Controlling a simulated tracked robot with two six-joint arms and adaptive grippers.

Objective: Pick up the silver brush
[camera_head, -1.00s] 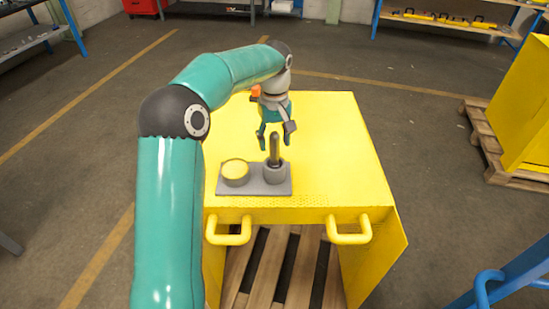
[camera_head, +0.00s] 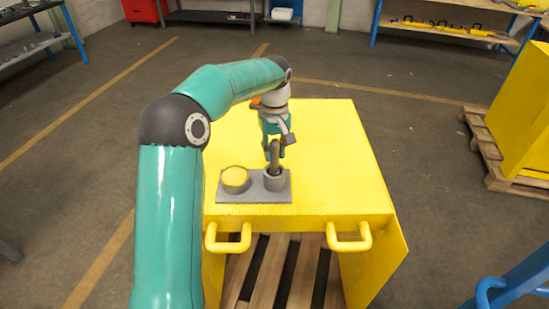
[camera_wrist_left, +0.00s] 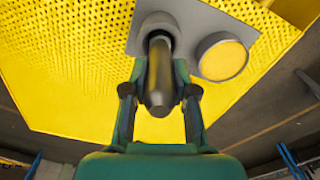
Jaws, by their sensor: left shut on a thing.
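The silver brush (camera_head: 274,156) stands upright in a grey cup (camera_head: 274,181) on a grey base plate (camera_head: 254,199). Only its dark grey handle shows; its lower end is hidden inside the cup. My left gripper (camera_head: 274,148) is at the upper part of the handle, shut on it. In the left wrist view the brush handle (camera_wrist_left: 160,75) lies between the two fingers of my left gripper (camera_wrist_left: 160,92), and its lower end goes into the cup. My right gripper is not in view.
A round holder with a yellow top (camera_head: 235,178) sits on the same plate, left of the cup. The yellow table (camera_head: 335,160) is clear to the right and behind. Two yellow handles (camera_head: 349,240) stick out at its front edge.

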